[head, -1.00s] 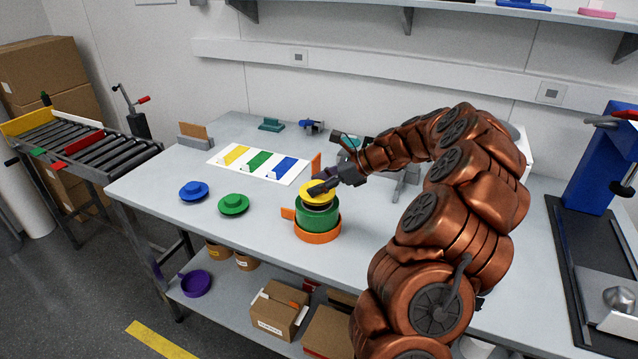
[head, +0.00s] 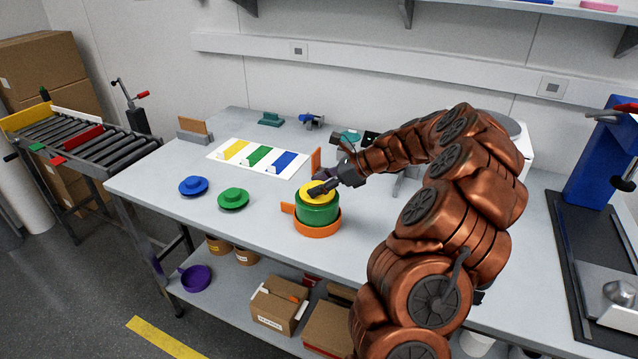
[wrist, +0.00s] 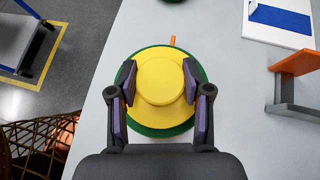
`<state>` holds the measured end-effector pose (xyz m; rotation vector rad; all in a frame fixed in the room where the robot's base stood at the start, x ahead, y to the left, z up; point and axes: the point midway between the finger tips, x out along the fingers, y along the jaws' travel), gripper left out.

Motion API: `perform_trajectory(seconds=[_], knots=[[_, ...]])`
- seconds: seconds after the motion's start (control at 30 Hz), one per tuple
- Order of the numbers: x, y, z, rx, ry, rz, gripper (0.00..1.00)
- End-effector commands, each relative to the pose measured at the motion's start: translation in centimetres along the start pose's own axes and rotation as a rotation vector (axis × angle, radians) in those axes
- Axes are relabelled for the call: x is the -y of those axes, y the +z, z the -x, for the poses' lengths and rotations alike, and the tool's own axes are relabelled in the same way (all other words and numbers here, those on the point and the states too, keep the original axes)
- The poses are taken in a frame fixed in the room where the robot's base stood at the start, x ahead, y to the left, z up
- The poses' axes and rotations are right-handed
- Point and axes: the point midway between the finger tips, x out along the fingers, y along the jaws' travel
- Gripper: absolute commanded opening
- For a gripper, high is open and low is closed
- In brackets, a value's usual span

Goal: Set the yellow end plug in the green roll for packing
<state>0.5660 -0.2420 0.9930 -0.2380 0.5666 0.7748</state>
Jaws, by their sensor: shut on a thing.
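The green roll (head: 318,212) stands upright in an orange holder (head: 318,230) on the grey bench. The yellow end plug (head: 313,190) sits at the top of the roll, its flange close against the roll's upper end. My gripper (head: 322,187) reaches in from the right and is shut on the plug. In the wrist view the plug (wrist: 162,82) is between the two fingers, roughly centred over the green roll (wrist: 160,131), whose rim shows around it. The plug's lower part is hidden, so its depth in the roll cannot be seen.
A blue plug (head: 193,186) and a green plug (head: 233,198) lie left of the holder. A sheet with yellow, green and blue patches (head: 212,155) lies behind them. An orange-and-grey bracket (wrist: 292,82) stands right of the roll.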

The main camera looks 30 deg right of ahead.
Motion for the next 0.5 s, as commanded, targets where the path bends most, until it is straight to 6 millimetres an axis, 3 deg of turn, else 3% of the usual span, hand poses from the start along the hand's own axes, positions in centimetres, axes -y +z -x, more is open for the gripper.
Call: perform_trajectory(seconds=[0.23, 0.27, 0.5], knots=[[-0.01, 0.01, 0.0, 0.0, 0.0, 0.0, 0.15], [-0.01, 0.01, 0.0, 0.0, 0.0, 0.0, 0.52], [-0.01, 0.01, 0.0, 0.0, 0.0, 0.0, 0.77]])
